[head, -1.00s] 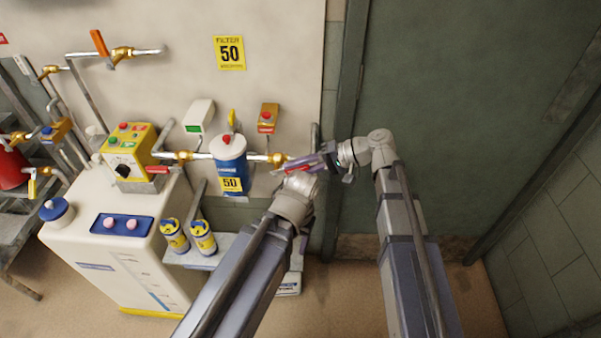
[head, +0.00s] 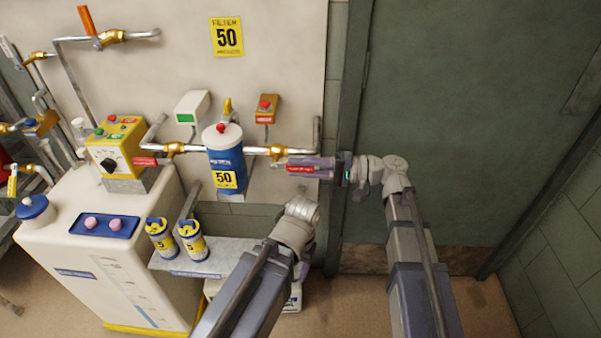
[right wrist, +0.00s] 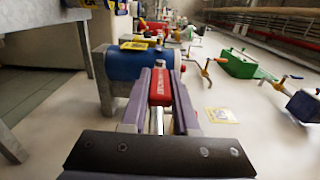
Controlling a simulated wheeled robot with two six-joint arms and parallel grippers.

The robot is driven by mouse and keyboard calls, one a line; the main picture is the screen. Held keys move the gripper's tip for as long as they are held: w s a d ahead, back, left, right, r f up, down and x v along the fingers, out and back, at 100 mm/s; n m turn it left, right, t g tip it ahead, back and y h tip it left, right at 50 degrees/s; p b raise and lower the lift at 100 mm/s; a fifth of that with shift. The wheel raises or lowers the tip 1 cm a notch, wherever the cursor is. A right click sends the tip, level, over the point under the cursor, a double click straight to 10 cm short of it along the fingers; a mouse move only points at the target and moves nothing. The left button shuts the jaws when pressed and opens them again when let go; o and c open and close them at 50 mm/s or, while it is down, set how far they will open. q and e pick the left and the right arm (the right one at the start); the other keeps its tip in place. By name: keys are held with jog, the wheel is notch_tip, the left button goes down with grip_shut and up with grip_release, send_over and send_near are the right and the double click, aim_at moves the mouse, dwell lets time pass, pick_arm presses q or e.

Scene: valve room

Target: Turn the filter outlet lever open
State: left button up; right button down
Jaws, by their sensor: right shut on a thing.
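The filter outlet lever (head: 301,168) has a red handle. It points to the right from the brass valve (head: 277,153), roughly along the pipe. My right gripper (head: 303,167) is shut on this handle. In the right wrist view the red handle (right wrist: 160,86) lies lengthwise between the two purple fingers (right wrist: 159,100). The blue filter housing (head: 226,158) stands upright just left of the valve; it also shows beyond the fingers in the right wrist view (right wrist: 122,68). My left arm reaches up below the pipe, and its gripper is not visible.
A second red lever (head: 146,161) sits on the pipe left of the filter. A green door (head: 470,120) is at the right.

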pick_arm(q)
jog(key=shift+f, duration=0.15)
pick_arm(e)
jog(key=shift+f, duration=0.1)
jog(key=c, duration=0.7)
grip_release()
jog(key=shift+o, duration=0.2)
pick_arm(q)
jog(key=shift+f, duration=0.1)
pick_arm(e)
jog(key=d, duration=0.7)
jog(key=shift+d, duration=0.4)
pick_arm(q)
jog(key=shift+s, duration=0.1)
